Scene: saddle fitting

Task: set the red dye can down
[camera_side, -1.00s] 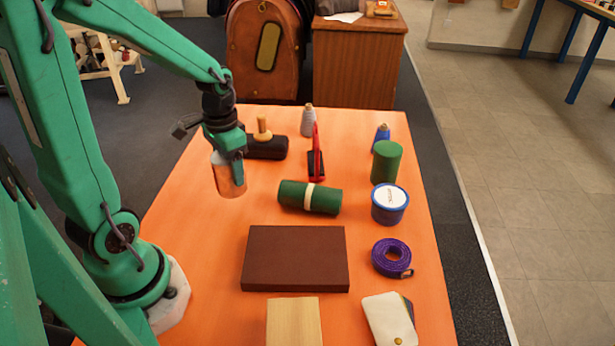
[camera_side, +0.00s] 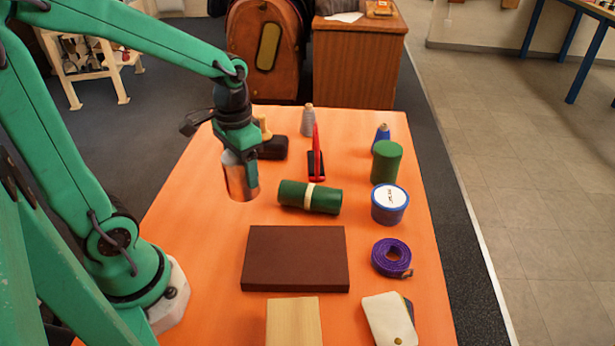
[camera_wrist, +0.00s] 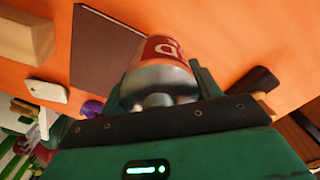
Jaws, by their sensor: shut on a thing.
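The red dye can (camera_side: 238,184) is a silver metal cylinder whose red label shows in the wrist view (camera_wrist: 163,50). My gripper (camera_side: 243,160) is shut on it from above. The can hangs nearly upright over the left part of the orange table (camera_side: 200,255), left of the green roll. It seems to be held above the surface, but the gap beneath it is hard to judge. The gripper's fingers hide part of the can's side in the side view.
A green roll (camera_side: 309,197) lies to the can's right. A dark brown slab (camera_side: 295,259) lies nearer. A black brush-like tool (camera_side: 272,147) sits behind. A green cylinder (camera_side: 386,162), blue-rimmed tub (camera_side: 389,204) and purple strap (camera_side: 391,257) stand along the right. The table's left front is clear.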

